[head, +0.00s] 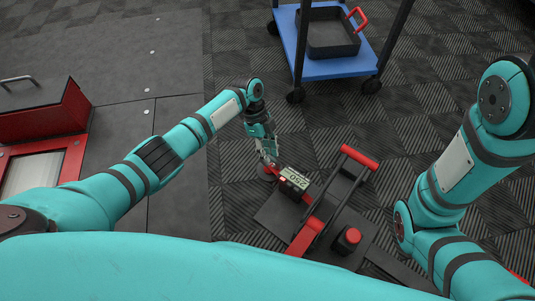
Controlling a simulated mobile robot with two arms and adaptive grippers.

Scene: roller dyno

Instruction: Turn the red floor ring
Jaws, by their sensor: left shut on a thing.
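My left gripper (268,160) points down at the floor, left of a black and red device with a small display. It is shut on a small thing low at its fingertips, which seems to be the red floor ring. Only a little red shows there, and the fingers hide most of it. A grey round base shows just under the fingertips. How far the ring is turned cannot be told. My right arm is at the right, and its gripper is out of view.
The device has a display reading 250 (295,180), a red-topped handle (360,157) and a red knob (353,236). A blue cart (335,67) carrying a dark tray (328,38) stands behind. A red box (45,112) is at far left. Patterned floor between is clear.

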